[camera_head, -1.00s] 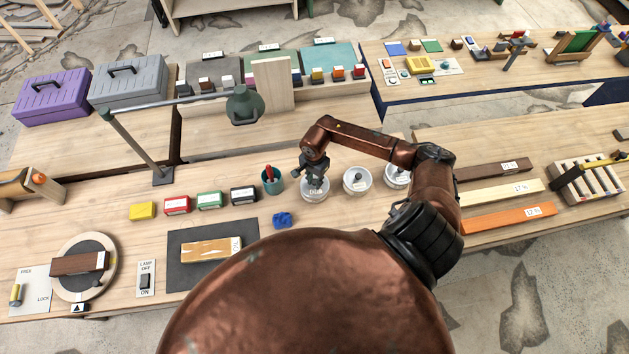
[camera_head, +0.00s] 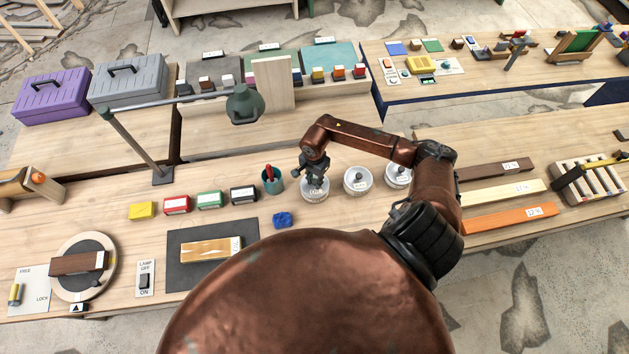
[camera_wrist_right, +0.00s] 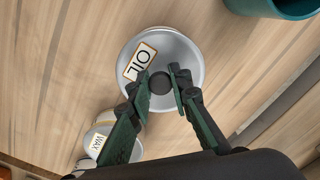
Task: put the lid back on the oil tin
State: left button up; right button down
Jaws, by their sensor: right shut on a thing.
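The oil tin (camera_head: 315,196) is a round, pale metal tin on the bench, left of two similar tins. My right gripper (camera_head: 316,178) is directly above it, pointing down. In the right wrist view, my right gripper (camera_wrist_right: 161,86) is shut on the dark round knob of the silver lid (camera_wrist_right: 185,55), which bears an OIL label. The lid lies over the tin and hides its mouth. I cannot tell whether the lid is fully seated or slightly raised. My left gripper is out of view.
A knobbed tin (camera_head: 357,181) stands close right, with another tin (camera_head: 397,174) beyond. A teal cup (camera_head: 273,184) stands close left and a blue block (camera_head: 283,220) lies in front. A wax-labelled tin (camera_wrist_right: 100,140) shows in the wrist view.

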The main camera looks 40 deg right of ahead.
jog(key=shift+f+b, duration=0.2)
jog(key=shift+b, duration=0.85)
dwell(1.4)
dwell(0.4)
jog(key=c, duration=1.7)
grip_release()
jog(key=o, duration=0.5)
jog(key=shift+r, duration=0.1)
jog(key=shift+r+p, duration=1.55)
jog(key=shift+r, duration=1.9)
